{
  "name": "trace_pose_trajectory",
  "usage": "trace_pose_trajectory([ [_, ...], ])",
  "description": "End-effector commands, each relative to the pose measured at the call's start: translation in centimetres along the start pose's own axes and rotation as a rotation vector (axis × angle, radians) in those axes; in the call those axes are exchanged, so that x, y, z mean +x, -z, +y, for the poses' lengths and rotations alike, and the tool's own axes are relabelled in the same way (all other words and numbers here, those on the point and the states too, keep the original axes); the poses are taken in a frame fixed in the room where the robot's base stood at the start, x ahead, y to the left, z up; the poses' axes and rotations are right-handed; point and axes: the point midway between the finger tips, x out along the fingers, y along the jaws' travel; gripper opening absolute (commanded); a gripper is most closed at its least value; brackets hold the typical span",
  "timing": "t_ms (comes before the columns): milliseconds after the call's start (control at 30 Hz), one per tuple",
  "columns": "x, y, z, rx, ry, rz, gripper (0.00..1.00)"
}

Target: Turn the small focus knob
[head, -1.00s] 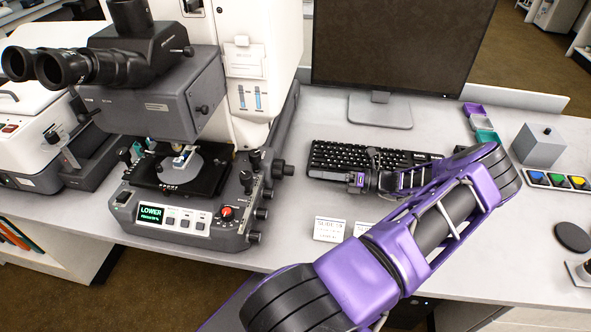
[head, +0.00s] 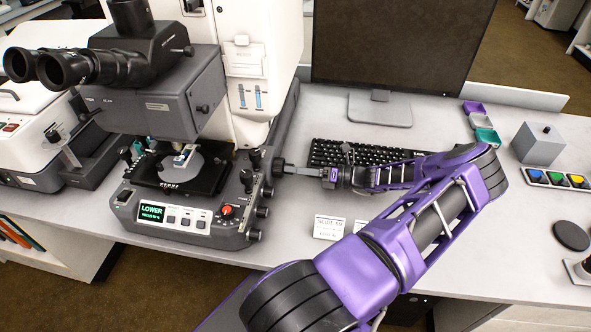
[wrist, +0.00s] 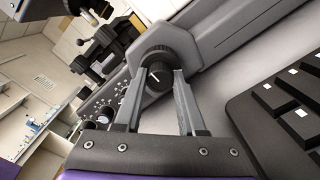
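The microscope's focus knobs sit on the right side of its base. In the wrist view, the small focus knob (wrist: 157,77) is a dark ribbed cylinder with a white line on its end face, standing in front of a wider dark knob (wrist: 157,53). In the head view the knob (head: 279,168) is partly hidden by my fingertips. My gripper (head: 292,173) points left at it. In the wrist view my gripper (wrist: 161,72) is open, with one fingertip on each side of the small knob. Whether either finger touches it is unclear.
The microscope (head: 190,222) stands left of my gripper, with control knobs (head: 262,212) on its base. A keyboard (head: 330,151) lies close behind my wrist. A monitor (head: 395,45) stands at the back.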

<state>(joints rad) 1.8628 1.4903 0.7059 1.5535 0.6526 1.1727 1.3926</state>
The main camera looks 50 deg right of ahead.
Motion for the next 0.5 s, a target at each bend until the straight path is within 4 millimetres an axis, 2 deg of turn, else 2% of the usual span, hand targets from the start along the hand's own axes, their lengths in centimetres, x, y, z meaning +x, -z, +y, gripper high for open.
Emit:
trace_pose_trajectory([
  [33,-0.02,0.00,0.00,0.000,0.000,0.000,0.23],
  [167,-0.02,0.00,0.00,0.000,0.000,0.000,0.00],
  [500,-0.04,0.02,-0.02,-0.025,0.000,0.001,0.00],
])
